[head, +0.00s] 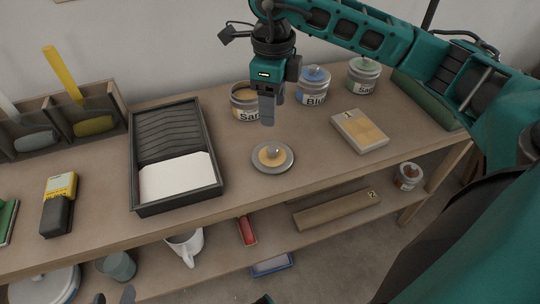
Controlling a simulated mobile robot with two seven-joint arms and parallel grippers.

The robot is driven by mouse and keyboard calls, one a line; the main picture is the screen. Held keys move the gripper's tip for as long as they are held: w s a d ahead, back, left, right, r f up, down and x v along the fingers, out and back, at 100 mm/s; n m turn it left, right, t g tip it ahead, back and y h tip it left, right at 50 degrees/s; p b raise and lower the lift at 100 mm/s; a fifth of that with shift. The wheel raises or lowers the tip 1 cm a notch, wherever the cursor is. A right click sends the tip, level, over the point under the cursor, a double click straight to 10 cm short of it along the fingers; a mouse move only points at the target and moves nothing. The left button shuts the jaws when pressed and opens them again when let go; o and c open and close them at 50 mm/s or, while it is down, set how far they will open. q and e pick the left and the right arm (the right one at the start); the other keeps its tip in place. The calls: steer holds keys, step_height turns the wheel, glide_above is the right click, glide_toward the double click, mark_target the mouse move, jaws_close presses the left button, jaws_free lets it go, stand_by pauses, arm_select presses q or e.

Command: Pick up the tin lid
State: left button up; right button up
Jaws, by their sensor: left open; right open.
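The tin lid (287,158), a round grey disc with a tan centre and a small knob, lies flat on the workbench top (300,185). My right gripper (272,106) points down above and just behind the lid, open and empty, its fingers apart from the lid. An open tin (244,110) with sandy contents and a partly hidden label stands behind, left of the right gripper. My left gripper (115,297) is open at the bottom edge, with only its fingertips showing.
A black paint tray (135,165) lies left of the lid. A blue-labelled tin (313,92), a green-topped tin (361,82) and a tan block (360,131) are to the right.

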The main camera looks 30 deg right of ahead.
glide_above(273, 149)
steer(key=f, duration=0.5)
steer(key=shift+w+d+f+b, duration=0.15)
steer(key=shift+w+f+b, duration=0.15)
steer(key=shift+b, duration=0.1)
steer(key=shift+s+f+b, duration=0.2)
steer(key=shift+f+b, duration=0.45)
steer(key=shift+f, duration=2.1)
arm_select(q)
steer(key=f, duration=0.3)
steer(key=shift+s, duration=0.25)
steer(key=shift+w+r, duration=0.1)
arm_select(e)
jaws_close()
